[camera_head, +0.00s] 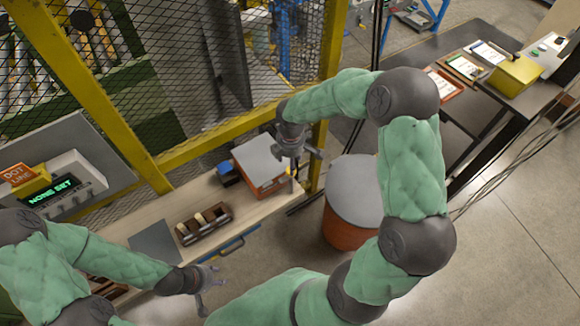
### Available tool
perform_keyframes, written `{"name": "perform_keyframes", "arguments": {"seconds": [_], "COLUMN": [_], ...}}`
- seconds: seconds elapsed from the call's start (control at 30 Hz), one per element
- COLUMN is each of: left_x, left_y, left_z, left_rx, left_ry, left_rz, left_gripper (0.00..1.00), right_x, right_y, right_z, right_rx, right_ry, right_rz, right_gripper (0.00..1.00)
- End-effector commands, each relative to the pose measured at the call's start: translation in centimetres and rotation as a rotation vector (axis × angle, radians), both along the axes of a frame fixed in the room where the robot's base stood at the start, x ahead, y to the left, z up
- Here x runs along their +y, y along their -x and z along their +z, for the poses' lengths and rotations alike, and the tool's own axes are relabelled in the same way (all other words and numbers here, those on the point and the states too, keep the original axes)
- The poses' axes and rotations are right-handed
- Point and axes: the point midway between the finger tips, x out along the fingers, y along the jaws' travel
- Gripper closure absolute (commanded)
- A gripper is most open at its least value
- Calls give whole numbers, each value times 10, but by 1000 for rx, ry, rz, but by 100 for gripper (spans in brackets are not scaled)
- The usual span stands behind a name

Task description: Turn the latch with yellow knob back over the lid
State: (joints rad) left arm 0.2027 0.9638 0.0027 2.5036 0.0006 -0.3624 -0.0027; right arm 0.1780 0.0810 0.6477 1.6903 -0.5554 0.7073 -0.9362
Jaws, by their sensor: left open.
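An orange box with a grey lid (259,158) stands at the right end of the wooden bench. The lid lies flat over it. My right gripper (301,166) is at the box's right side, close to the lid's edge, and hides part of that side. Its fingers are too small and overlapped to tell whether they are open or shut. My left gripper (211,286) is open and empty in front of the bench, well apart from the box.
A blue item (228,173) sits left of the box. A brown wooden holder (204,223) and a grey plate (153,242) lie on the bench (180,200). A large orange drum with a grey top (353,186) stands right of the bench. A yellow-framed mesh guard (222,137) rises behind.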

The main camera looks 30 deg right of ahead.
Motion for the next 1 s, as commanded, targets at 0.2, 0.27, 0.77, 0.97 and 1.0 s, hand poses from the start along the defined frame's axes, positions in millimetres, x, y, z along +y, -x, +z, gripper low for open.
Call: {"name": "perform_keyframes", "arguments": {"seconds": [0.2,0.27,0.77,0.97,1.0], "left_x": [0,0,0,0,0], "left_y": [0,0,0,0,0], "left_z": [0,0,0,0,0], "left_rx": [-1,-1,-1,-1,-1], "left_ry": [0,0,0,0,0], "left_rz": [0,0,0,0,0], "left_gripper": [57,57,57,57,57], "right_x": [-1,-1,-1,-1,-1], "right_y": [-1,-1,-2,-2,-2], "right_z": [-34,-40,-50,-50,-50], "right_rx": [2,1,-1,-1,-1], "right_ry": [0,1,0,0,0], "right_rz": [0,0,0,0,0], "right_gripper": [42,42,53,98,98]}}
